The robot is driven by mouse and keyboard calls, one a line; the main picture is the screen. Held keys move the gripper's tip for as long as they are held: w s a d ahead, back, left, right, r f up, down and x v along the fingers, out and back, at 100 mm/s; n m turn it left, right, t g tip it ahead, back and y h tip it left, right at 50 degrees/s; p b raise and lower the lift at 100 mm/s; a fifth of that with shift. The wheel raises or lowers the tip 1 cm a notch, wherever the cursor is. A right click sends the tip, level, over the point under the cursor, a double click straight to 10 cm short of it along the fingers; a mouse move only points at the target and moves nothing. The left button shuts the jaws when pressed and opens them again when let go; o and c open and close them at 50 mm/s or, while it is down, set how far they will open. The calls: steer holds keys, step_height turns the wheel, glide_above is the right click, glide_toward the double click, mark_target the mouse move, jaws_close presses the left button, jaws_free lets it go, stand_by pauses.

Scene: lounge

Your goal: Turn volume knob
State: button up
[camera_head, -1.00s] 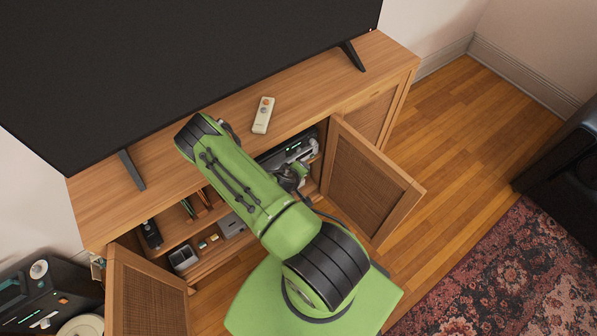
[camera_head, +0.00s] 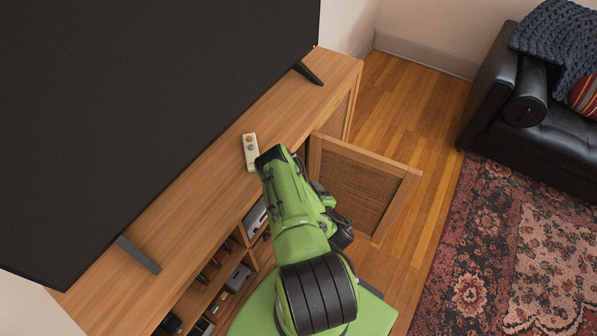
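No volume knob can be made out. A silver-and-dark electronic device (camera_head: 256,215) shows in part on a shelf of the open wooden TV cabinet (camera_head: 215,188), to the left of my green arm. My arm hides the rest of that shelf. My gripper (camera_head: 343,234) is a dark shape at the right side of my arm, in front of the open woven-panel door (camera_head: 352,188). Its fingers are too small and too shaded to tell open from shut.
A large black TV (camera_head: 150,110) stands on the cabinet, with a pale remote (camera_head: 250,152) near the front edge. Small items fill the lower left shelves. Free wooden floor (camera_head: 415,120) lies right of the door, then a patterned rug (camera_head: 500,240) and a black sofa (camera_head: 545,110).

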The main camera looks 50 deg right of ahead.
steer(key=b+x, duration=0.3)
steer(key=x, duration=1.2)
steer(key=shift+w+d+f+b, duration=0.15)
steer(key=shift+w+d+b, duration=0.1)
steer(key=shift+b, duration=0.15)
steer(key=shift+c, duration=0.5)
jaws_close()
steer(key=shift+d+m+y+p, duration=0.1)
steer(key=shift+m+y+p, duration=0.4)
steer(key=shift+p, duration=1.35)
